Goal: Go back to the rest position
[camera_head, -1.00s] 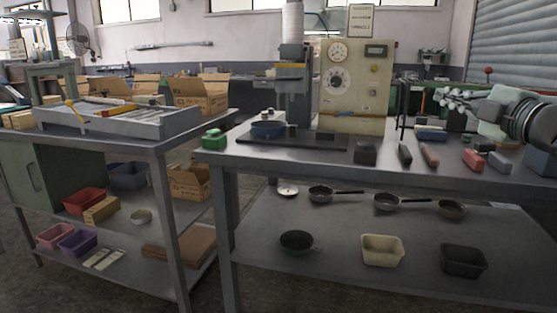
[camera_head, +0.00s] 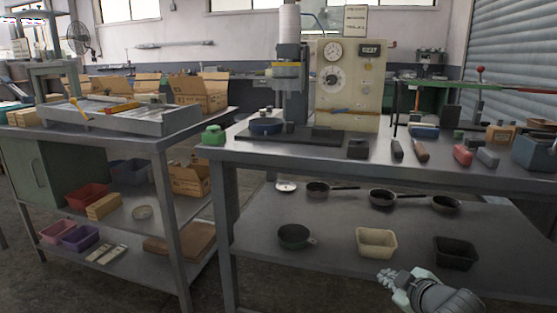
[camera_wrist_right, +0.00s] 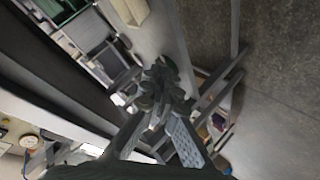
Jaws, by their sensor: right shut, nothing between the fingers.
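My right gripper (camera_head: 388,280) is low at the bottom right of the head view, in front of the lower shelf of the workbench. Its fingers are together with nothing between them. In the right wrist view the closed fingers (camera_wrist_right: 160,88) point away over the floor and table legs. My left gripper is not in view. Three dark pans (camera_head: 382,198) with handles lie along the back of the lower shelf (camera_head: 335,275). A dark green pan (camera_head: 294,236) lies nearer the front.
A cream bin (camera_head: 377,243) and a black bin (camera_head: 456,252) stand on the lower shelf near my right gripper. The bench top (camera_head: 300,155) carries a press (camera_head: 290,85) and several small tools. A second table (camera_head: 150,140) stands at the left. The floor in front shows free room.

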